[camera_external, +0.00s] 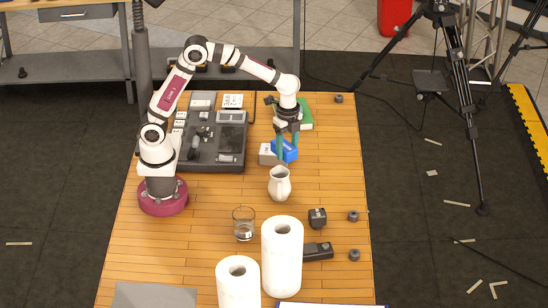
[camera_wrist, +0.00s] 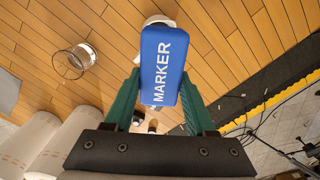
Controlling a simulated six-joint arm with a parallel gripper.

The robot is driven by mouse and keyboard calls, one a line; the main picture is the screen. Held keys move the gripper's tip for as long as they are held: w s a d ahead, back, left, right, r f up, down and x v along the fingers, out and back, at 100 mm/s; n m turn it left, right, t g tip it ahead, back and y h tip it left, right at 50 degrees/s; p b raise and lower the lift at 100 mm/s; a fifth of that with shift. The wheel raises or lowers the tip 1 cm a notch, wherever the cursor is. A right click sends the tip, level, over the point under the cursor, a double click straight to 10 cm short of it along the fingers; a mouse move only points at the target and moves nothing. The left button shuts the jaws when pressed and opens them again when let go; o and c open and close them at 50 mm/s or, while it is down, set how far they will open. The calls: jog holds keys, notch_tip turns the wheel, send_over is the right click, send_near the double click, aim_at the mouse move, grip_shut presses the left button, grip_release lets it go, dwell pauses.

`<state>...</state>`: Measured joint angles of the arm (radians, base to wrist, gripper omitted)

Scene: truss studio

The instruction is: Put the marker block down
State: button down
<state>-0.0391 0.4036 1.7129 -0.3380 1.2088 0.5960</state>
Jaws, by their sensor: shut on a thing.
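The marker block is a blue box with white "MARKER" lettering; it shows in the wrist view (camera_wrist: 163,65) and in the external view (camera_external: 286,151). My gripper (camera_external: 284,145) has teal fingers, which stand on either side of the block, shut on it. In the wrist view the gripper (camera_wrist: 161,98) points down at the wooden table (camera_external: 325,180), with the block covering the middle. In the external view the block is just behind the white pitcher (camera_external: 279,185). I cannot tell how far the block is above the table.
A light grey box (camera_external: 267,155) is just left of the block. A black equipment case (camera_external: 215,150) lies further left, and a green object (camera_external: 306,115) is behind. A glass (camera_external: 244,225), white rolls (camera_external: 283,255) and small dark items (camera_external: 318,217) stand in front. The table's right side is fairly clear.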

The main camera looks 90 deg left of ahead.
jog(key=w+a+m, duration=0.7)
jog(key=m, duration=1)
send_over(318, 153)
notch_tip(318, 153, down, 13)
jog(key=shift+s+d, duration=0.1)
jog(key=shift+d, duration=0.05)
jog(key=shift+a+f, duration=0.2)
jog(key=shift+f, duration=2.05)
jog(key=shift+c, duration=1.1)
grip_release()
